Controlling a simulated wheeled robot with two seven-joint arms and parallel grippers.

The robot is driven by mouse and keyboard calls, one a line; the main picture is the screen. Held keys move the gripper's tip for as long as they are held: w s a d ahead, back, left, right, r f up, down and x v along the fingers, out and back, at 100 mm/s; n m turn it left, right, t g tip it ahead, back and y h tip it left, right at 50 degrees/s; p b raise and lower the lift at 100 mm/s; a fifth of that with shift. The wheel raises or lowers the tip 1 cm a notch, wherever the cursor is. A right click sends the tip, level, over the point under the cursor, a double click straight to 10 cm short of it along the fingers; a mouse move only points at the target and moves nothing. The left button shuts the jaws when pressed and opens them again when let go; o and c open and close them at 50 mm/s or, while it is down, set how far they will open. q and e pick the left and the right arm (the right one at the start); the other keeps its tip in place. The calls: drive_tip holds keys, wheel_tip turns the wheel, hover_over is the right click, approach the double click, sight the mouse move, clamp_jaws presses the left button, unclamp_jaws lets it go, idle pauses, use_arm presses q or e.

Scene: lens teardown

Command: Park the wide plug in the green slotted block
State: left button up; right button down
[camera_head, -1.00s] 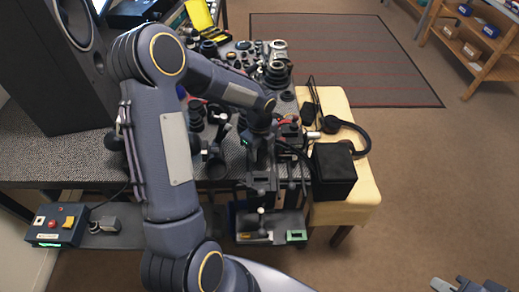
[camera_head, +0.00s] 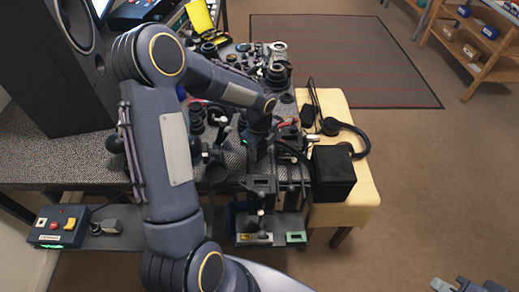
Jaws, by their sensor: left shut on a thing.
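The green slotted block (camera_head: 296,238) sits at the front right of a low grey shelf below the table edge. Its dark slot shows from above. My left gripper (camera_head: 261,212) points down over this shelf, left of and behind the green block. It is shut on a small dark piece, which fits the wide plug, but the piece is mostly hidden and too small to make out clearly. The held piece is apart from the green block in the picture. Part of my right gripper (camera_head: 466,285) shows at the bottom right corner, cut off by the frame, far from the shelf.
A yellow-marked block (camera_head: 255,239) sits left of the green one. A black box (camera_head: 333,172) and headphones (camera_head: 350,130) lie on the pale stool to the right. A button box (camera_head: 60,225) is at the left. Lens parts crowd the table behind.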

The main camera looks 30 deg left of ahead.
sight(260, 149)
use_arm(q)
drive_tip(key=shift+r, duration=0.1)
drive_tip(key=shift+r+p, duration=1.85)
drive_tip(key=shift+r, duration=0.35)
